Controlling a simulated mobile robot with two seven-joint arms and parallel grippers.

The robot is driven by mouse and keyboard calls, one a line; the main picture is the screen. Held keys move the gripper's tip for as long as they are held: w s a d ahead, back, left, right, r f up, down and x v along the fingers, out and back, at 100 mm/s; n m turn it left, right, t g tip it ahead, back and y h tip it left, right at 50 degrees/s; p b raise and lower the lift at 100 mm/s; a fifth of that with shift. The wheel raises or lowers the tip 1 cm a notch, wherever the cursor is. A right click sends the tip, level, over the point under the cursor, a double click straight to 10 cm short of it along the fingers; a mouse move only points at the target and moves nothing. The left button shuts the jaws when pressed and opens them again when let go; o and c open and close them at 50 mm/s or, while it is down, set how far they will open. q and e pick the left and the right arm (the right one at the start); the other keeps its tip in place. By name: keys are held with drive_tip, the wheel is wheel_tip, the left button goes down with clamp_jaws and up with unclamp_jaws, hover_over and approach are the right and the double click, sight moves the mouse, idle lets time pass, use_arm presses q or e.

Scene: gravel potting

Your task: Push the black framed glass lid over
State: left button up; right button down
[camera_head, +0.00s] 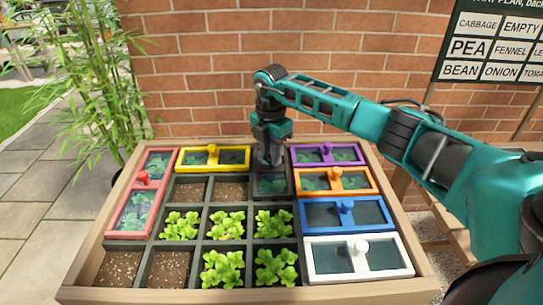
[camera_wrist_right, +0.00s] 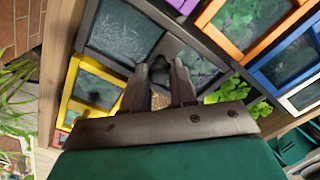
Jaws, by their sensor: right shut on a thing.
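The black framed glass lid (camera_head: 272,185) lies at the back middle of the planter, between the yellow and purple lids. In the right wrist view its dark frame and glass panes (camera_wrist_right: 125,30) show just beyond the fingers. My right gripper (camera_head: 270,160) points down over the lid and hides its rear part in the head view. In the right wrist view the right gripper (camera_wrist_right: 160,82) is shut on the lid's dark knob (camera_wrist_right: 159,70) between its fingertips. My left gripper is in neither view.
A yellow lid (camera_head: 213,148) and red lid (camera_head: 155,162) lie to the left. Purple (camera_head: 329,145), orange (camera_head: 336,172), blue (camera_head: 305,215) and white (camera_head: 309,258) lids line the right side. Green plants (camera_head: 274,224) and bare soil cells (camera_head: 230,181) are in front and left. A brick wall stands behind.

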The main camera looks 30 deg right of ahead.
drive_tip(key=shift+w+d+r, duration=0.1)
drive_tip(key=shift+w+r, duration=0.1)
drive_tip(key=c, duration=1.3)
unclamp_jaws()
drive_tip(key=o, duration=0.4)
drive_tip(key=shift+f, duration=0.15)
wheel_tip(320, 180, up, 13)
drive_tip(key=shift+p, duration=0.45)
drive_tip(key=shift+s+f, duration=0.1)
